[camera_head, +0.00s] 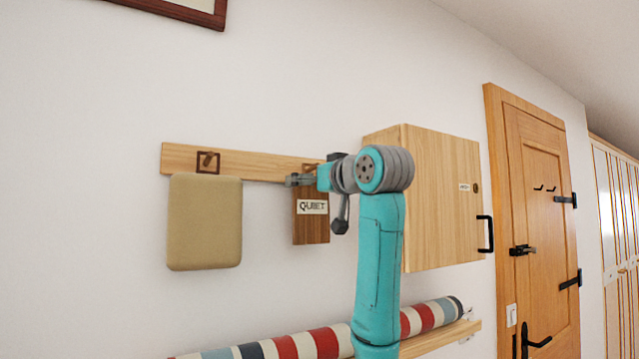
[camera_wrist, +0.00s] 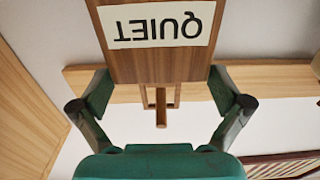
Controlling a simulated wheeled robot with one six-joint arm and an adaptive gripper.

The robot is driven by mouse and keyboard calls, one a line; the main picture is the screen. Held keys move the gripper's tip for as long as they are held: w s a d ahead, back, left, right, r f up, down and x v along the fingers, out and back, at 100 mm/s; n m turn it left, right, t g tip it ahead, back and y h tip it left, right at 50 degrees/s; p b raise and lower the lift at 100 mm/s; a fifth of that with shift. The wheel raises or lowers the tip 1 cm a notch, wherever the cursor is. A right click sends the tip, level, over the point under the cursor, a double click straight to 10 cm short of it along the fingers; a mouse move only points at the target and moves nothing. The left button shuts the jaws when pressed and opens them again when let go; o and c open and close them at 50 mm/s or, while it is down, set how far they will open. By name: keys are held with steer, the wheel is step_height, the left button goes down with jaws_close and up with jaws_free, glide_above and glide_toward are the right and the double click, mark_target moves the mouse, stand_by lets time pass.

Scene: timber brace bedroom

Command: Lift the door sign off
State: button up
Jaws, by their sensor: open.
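The door sign (camera_head: 311,228) is a brown wooden board with a white label reading QUIET. It hangs from the right peg of a light wooden rail (camera_head: 262,167) on the wall. In the wrist view the sign (camera_wrist: 160,62) appears upside down, with its loop around the wooden peg (camera_wrist: 161,108). My gripper (camera_head: 296,180) is at the top of the sign by the peg. In the wrist view its open fingers (camera_wrist: 161,88) stand on either side of the sign's top edge and loop. I cannot tell whether either finger touches it.
A beige padded item (camera_head: 205,222) hangs from the left peg. A wooden wall cabinet (camera_head: 443,200) with a black handle is close on the right. Below, a striped roll (camera_head: 290,346) lies on a shelf (camera_head: 440,338). A wooden door (camera_head: 540,225) stands farther right.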

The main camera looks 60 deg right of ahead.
steer(key=shift+w+d, duration=0.1)
steer(key=shift+w, duration=0.05)
steer(key=c, duration=0.8)
steer(key=o, duration=0.5)
steer(key=c, duration=0.5)
steer(key=shift+r, duration=0.7)
